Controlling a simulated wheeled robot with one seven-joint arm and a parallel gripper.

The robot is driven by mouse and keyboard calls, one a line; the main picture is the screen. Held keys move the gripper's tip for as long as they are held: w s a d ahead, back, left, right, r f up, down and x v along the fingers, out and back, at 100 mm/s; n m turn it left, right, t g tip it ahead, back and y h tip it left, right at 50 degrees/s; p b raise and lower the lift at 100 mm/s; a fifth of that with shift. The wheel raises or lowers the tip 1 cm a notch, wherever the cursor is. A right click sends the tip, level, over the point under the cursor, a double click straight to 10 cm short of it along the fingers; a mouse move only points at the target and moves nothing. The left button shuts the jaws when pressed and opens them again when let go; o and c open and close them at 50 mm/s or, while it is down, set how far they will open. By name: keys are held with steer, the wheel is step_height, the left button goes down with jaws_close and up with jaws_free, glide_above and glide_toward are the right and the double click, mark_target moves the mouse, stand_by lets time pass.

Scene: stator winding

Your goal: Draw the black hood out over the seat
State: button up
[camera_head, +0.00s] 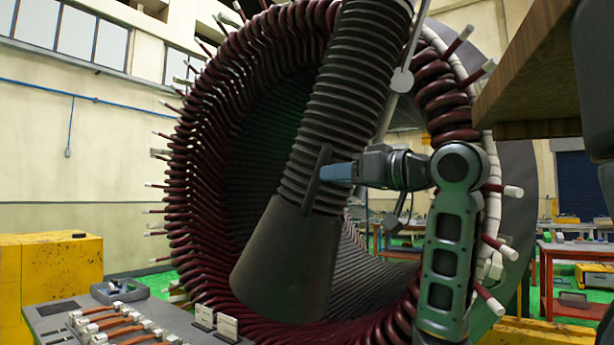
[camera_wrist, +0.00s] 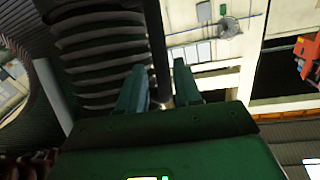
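The black hood (camera_head: 290,255) is a smooth cone at the lower end of a thick ribbed black hose (camera_head: 345,90). It hangs tilted in front of the bore of the large dark red coil ring. A dark upright handle bar (camera_head: 318,178) stands on the hose just above the cone. My gripper (camera_head: 338,172) reaches it from the right. In the wrist view, the fingers (camera_wrist: 160,88) stand on either side of a dark bar (camera_wrist: 158,45), with the ribbed hose to the left. Whether they press on it is unclear. I cannot make out a seat.
The coil ring (camera_head: 195,170), with white-tipped leads, surrounds the hood closely. A grey bench (camera_head: 50,325) with copper-coloured parts is at lower left. A yellow block (camera_head: 60,265) stands behind it. A brown-topped structure (camera_head: 535,65) overhangs the upper right.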

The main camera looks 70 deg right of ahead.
mark_target(313, 177)
steer(key=shift+b+x, duration=0.85)
steer(key=shift+x, duration=2.95)
jaws_close()
